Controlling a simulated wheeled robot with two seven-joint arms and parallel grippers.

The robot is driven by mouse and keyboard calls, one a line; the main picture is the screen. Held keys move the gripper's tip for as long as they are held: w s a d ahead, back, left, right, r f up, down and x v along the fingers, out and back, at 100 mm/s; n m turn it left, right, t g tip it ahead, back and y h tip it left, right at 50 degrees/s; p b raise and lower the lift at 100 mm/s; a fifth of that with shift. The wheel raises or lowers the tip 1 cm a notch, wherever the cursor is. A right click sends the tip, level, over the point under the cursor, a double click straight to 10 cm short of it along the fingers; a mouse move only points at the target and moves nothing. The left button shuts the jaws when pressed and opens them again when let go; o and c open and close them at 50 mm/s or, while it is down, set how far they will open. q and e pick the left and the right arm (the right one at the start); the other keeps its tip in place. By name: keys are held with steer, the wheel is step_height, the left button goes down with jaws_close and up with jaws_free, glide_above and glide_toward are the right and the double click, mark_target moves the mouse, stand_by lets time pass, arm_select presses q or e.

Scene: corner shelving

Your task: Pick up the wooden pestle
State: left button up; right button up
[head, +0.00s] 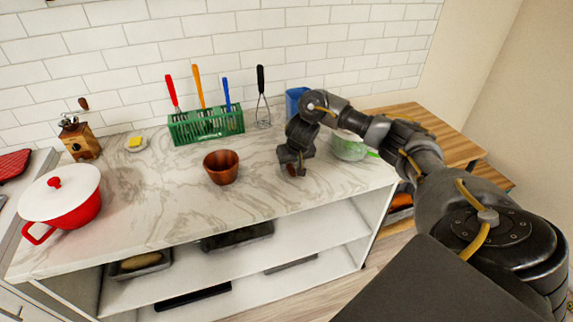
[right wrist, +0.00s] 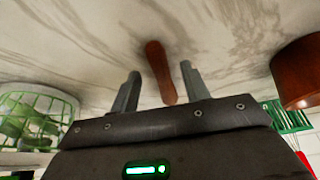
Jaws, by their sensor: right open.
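The wooden pestle (right wrist: 157,72) lies on the marble counter. In the right wrist view it sits between the two fingers of my right gripper (right wrist: 160,75), with a gap on each side. The gripper is open, and I see no contact with the pestle. In the head view my right gripper (head: 293,168) is low over the counter, right of the brown wooden mortar (head: 221,170), and mostly hides the pestle. The mortar also shows at the right edge of the right wrist view (right wrist: 300,72). My left gripper is not in view.
A green rack (head: 206,124) with several utensils stands behind the mortar. A red pot (head: 73,213) and a grinder (head: 80,138) are at left. The counter's front middle is clear.

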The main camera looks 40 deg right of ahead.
steer(key=shift+x, duration=1)
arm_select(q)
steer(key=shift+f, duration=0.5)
arm_select(e)
steer(key=shift+r, duration=0.2)
steer(key=shift+c, duration=0.3)
jaws_close()
